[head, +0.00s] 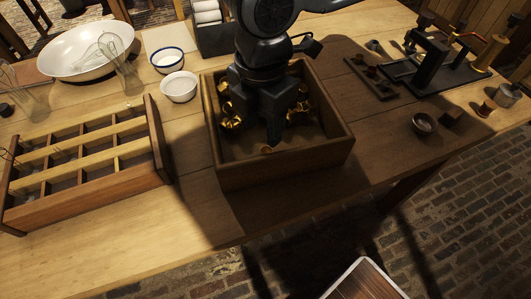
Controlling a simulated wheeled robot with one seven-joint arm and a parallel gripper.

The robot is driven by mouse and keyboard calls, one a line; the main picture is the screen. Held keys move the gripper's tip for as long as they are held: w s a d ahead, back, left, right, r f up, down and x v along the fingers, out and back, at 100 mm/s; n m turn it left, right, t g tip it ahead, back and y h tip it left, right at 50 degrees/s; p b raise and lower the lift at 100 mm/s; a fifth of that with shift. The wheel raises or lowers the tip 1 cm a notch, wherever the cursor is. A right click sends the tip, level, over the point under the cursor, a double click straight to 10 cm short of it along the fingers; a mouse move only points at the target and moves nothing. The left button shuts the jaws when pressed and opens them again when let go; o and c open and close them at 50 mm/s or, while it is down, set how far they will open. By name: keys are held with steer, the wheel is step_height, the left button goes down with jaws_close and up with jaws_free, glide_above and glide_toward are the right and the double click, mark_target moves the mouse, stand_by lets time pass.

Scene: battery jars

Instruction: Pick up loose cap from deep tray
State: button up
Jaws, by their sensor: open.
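The deep tray (285,177) is a dark wooden box in the middle of the table. My gripper (268,138) points down inside it, with its tips low near the front wall. I take it as open, though the gap between its fingers is hard to make out in the shadow. A small brownish round piece (266,149), perhaps the loose cap, shows right under or beside the fingertips. I cannot tell whether they touch. Shiny brass pieces (230,118) lie at the tray's left side, and more brass pieces (301,107) at its right. My arm hides the tray's middle and back.
A divided wooden rack (160,150) stands on the left. Two small white bowls (179,87) and a large white basin (85,52) are behind it. A small flat tray (371,77) and a dark metal stand (432,70) are on the right. The tabletop's front strip is clear.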

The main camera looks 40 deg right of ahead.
mark_target(265, 146)
steer(key=shift+s+d+f, duration=0.1)
steer(key=shift+f, duration=3.05)
steer(key=shift+c, duration=0.4)
jaws_close()
